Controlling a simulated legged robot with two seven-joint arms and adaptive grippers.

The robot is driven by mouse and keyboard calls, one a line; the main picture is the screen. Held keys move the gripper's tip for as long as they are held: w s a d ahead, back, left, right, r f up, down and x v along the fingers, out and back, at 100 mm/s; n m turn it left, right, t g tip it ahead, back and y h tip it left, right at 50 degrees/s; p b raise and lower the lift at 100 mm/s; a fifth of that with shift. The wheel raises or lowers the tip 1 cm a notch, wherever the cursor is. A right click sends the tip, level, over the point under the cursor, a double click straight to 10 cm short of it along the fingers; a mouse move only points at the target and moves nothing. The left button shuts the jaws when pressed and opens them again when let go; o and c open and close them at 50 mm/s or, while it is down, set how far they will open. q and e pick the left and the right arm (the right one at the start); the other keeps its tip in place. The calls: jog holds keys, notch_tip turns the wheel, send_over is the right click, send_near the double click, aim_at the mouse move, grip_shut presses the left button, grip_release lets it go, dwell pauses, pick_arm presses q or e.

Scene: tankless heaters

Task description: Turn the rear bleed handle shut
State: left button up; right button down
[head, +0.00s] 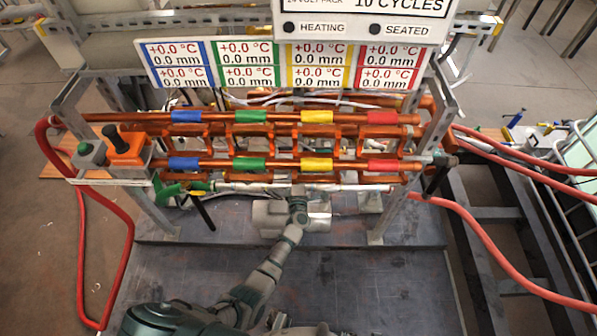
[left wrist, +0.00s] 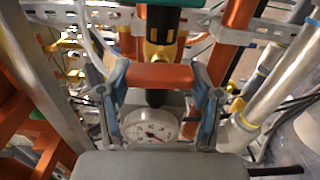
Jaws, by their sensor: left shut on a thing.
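In the left wrist view my left gripper (left wrist: 156,70) has its two fingers on the two ends of an orange bar handle (left wrist: 160,77). The bar lies crosswise between the fingers. A yellow and black stem (left wrist: 160,48) with a green part (left wrist: 172,4) above it stands just behind the bar. I cannot tell for sure that this bar is the rear bleed handle. In the head view my left arm reaches up from the bottom to below the copper pipe rack, and the fingertips are hidden there. My right gripper does not show.
A round dial gauge (left wrist: 151,127) sits below the bar. In the head view, copper pipes with coloured bands (head: 250,117) cross the rack under a readout board (head: 250,63). Red hoses (head: 127,260) hang at both sides. A green lever (head: 167,189) is at the rack's left.

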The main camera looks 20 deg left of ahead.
pick_arm(q)
jog(key=shift+s+d+f, duration=0.1)
jog(key=shift+d+f, duration=0.05)
jog(key=shift+f, duration=0.25)
jog(key=o, duration=1)
jog(key=shift+c, duration=0.2)
jog(key=shift+o, duration=1)
jog(key=shift+r, duration=0.1)
jog(key=shift+r, duration=0.1)
jog(key=shift+d, duration=0.1)
jog(key=v, duration=1.1)
jog(key=shift+s, duration=0.3)
jog(key=shift+d, duration=0.1)
